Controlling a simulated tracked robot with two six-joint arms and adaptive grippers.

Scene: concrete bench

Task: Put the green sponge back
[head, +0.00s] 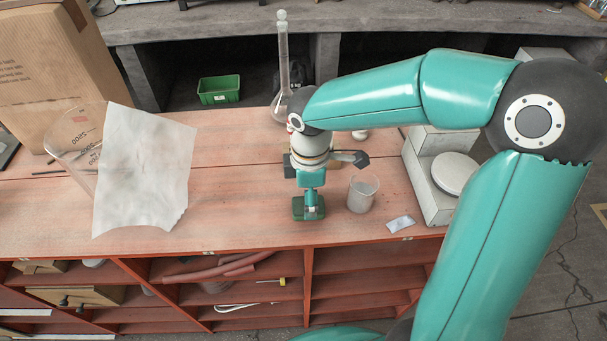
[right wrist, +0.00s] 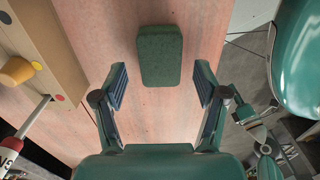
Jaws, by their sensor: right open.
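The green sponge (right wrist: 160,56) is a dark green block with rounded corners. It lies on the reddish wooden bench top in the right wrist view. My right gripper (right wrist: 160,84) is open, with one finger on each side of the line to the sponge and an empty gap between them. The sponge sits just ahead of the fingertips, and I cannot tell if anything touches. In the head view, my right gripper (head: 309,197) points down at the bench's front part, with dark green at its tip. My left gripper is not in view.
A small glass beaker (head: 362,192) stands close right of the right gripper, near a white balance (head: 433,180). A flask (head: 282,75) stands behind. A large beaker (head: 75,140) and white sheet (head: 145,170) are left. Bench between is clear. A green bin (head: 219,90) is beyond.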

